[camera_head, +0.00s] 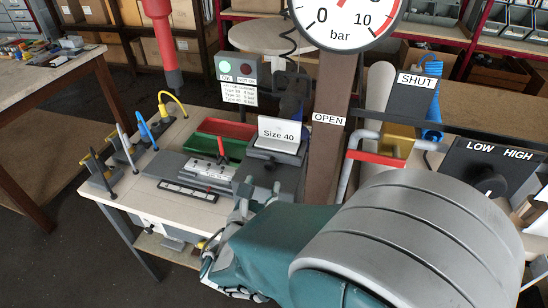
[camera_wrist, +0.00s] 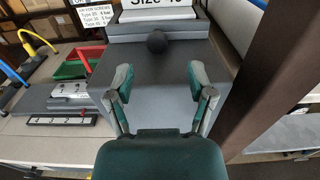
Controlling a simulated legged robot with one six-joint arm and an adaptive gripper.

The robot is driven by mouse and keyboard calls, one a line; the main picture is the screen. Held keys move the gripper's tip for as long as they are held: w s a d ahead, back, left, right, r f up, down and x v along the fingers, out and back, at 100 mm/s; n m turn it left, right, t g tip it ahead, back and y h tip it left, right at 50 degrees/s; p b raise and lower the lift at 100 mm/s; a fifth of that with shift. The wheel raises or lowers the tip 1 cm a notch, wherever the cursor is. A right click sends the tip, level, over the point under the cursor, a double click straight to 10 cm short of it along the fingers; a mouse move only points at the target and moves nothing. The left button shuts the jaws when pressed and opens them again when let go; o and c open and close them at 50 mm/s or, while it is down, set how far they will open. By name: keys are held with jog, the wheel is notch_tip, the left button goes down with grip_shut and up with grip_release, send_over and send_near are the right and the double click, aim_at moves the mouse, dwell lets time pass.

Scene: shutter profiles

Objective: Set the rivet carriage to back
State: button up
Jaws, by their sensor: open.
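A grey machine block (camera_head: 268,178) carries a white "Size 40" sign (camera_head: 279,131). In the wrist view a black ball knob (camera_wrist: 157,42) sits at the top of this block (camera_wrist: 165,105), below the sign. My gripper (camera_head: 257,196) is in front of the block; in the wrist view my gripper (camera_wrist: 160,80) is open and empty, its fingers apart below the knob, not touching it. To the left a grey fixture (camera_head: 203,170) has a red lever (camera_head: 221,148) and a marked strip (camera_head: 188,191). No label names the rivet carriage, so I cannot tell which part it is.
Red and green trays (camera_head: 222,134) lie behind the fixture. Coloured cable tools (camera_head: 142,132) stand at the left of the bench (camera_head: 128,188). A brown post (camera_head: 327,160) with an "OPEN" label and pressure gauge rises close on the right. A "LOW HIGH" dial (camera_head: 490,180) is farther right.

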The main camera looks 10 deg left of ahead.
aim_at(268, 167)
jog(key=w, duration=0.5)
jog(key=shift+a+f, duration=0.1)
jog(key=shift+a, duration=0.1)
jog(key=shift+w+d, duration=0.1)
jog(key=shift+w, duration=0.2)
jog(key=shift+d, duration=0.1)
grip_shut()
